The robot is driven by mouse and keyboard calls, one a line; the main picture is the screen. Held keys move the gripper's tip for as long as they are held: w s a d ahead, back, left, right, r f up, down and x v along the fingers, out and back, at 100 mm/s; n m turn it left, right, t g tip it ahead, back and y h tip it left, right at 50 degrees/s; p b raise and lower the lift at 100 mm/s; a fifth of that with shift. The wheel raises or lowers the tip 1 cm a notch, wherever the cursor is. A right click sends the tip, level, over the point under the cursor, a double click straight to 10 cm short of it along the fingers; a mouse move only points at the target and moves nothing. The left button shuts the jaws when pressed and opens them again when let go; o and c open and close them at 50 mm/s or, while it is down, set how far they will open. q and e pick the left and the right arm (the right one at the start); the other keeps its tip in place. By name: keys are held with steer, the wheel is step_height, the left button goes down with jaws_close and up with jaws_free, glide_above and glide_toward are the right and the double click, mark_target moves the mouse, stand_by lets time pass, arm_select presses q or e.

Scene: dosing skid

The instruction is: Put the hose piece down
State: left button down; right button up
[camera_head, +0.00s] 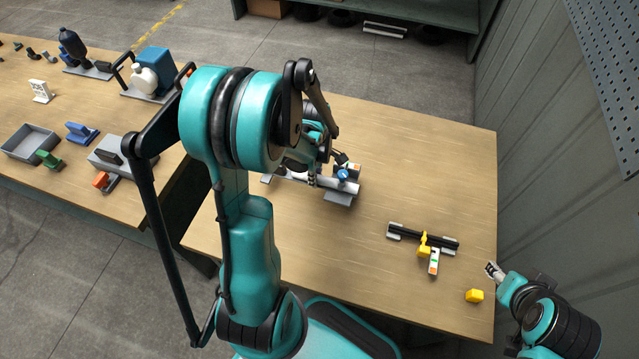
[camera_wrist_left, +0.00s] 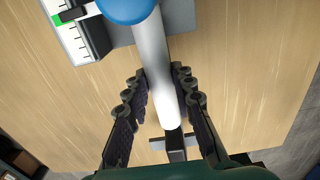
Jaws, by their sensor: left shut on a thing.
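A pale, straight tube, which I take for the hose piece (camera_wrist_left: 154,62), runs between the fingers of my left gripper (camera_wrist_left: 160,105) in the left wrist view. The fingers are shut on it. In the head view my left gripper (camera_head: 314,168) is low over the table and largely hidden by my arm. The tube (camera_head: 328,183) lies along a grey-based fixture (camera_head: 338,199) with a blue knob (camera_head: 343,174). The knob also shows in the left wrist view (camera_wrist_left: 126,8). Whether the tube rests in its supports is unclear. My right gripper (camera_head: 494,271) is at the table's right edge; its fingers are too small to judge.
A grey tray (camera_head: 30,141) and other parts stand on the left table. The table behind the fixture is clear. A wall stands at right.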

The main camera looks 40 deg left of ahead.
arm_select(q)
steer(key=shift+w+a+f, duration=0.15)
steer(key=shift+w+f, duration=0.35)
steer(key=shift+w, duration=0.25)
steer(key=shift+f+b, duration=1.05)
steer(key=shift+f, duration=0.9)
steer(key=shift+f, duration=0.15)
steer(key=c, duration=1.3)
jaws_free()
